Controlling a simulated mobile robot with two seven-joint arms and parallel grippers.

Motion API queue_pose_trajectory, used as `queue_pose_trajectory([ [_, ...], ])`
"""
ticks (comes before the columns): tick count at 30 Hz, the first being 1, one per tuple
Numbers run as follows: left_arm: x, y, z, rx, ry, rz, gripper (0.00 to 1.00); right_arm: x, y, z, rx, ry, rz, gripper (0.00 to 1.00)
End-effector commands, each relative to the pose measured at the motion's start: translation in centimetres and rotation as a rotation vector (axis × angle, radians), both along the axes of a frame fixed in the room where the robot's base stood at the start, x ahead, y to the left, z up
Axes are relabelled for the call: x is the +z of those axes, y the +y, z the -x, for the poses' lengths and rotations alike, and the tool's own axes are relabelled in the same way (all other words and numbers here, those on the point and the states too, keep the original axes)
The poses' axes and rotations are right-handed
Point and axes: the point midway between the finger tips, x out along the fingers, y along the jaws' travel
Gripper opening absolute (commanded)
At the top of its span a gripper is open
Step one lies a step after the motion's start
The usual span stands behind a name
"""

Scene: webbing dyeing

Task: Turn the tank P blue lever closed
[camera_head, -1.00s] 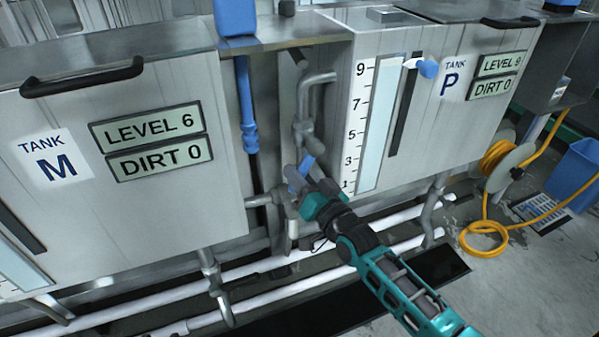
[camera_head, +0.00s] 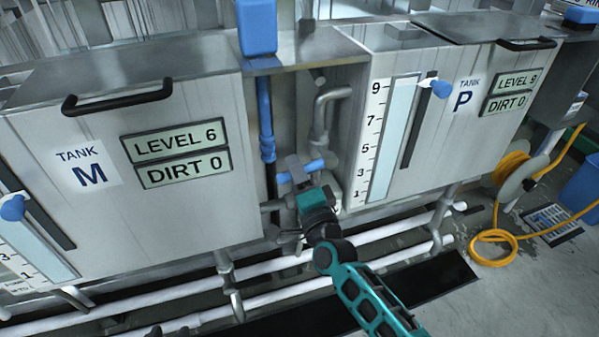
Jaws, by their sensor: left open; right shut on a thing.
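The blue lever (camera_head: 315,166) sits on the pipework between tank M (camera_head: 95,150) and tank P (camera_head: 455,110). It lies close to level, its right end slightly higher. My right gripper (camera_head: 298,170) reaches up from below and is shut on the middle of the lever, with blue showing on both sides of the grey fingers. The valve body behind is mostly hidden by the gripper. Tank P's display (camera_head: 513,82) reads LEVEL 9. My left gripper is not clearly in view.
A grey bent pipe (camera_head: 322,115) and a blue vertical pipe (camera_head: 265,110) stand close to the gripper. White pipes (camera_head: 380,232) run low beneath the tanks. A yellow hose (camera_head: 490,236) and its reel lie at the right. Open floor is at the lower right.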

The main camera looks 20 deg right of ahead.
Motion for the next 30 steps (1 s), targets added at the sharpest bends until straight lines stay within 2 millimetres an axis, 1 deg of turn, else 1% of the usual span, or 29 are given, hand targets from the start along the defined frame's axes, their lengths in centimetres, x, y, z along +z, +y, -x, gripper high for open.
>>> queue_pose_trajectory([
  [1,0.3,0.0,0.0,0.000,0.000,0.000,0.43,0.4,0.1,0.0,0.000,0.000,-0.036,0.00],
  [6,0.7,0.0,0.0,0.000,-0.001,0.000,0.43,1.1,0.2,0.0,0.000,0.003,-0.128,0.00],
  [12,1.0,0.0,-0.1,0.001,-0.003,0.002,0.43,1.5,0.2,0.0,0.001,0.006,-0.193,0.00],
  [29,1.2,-0.2,-0.3,0.004,-0.006,0.008,0.43,1.7,0.1,0.0,0.000,0.005,-0.223,0.00],
  [30,1.2,-0.2,-0.3,0.004,-0.006,0.008,0.43,1.7,0.1,0.0,0.000,0.005,-0.224,0.31],
])
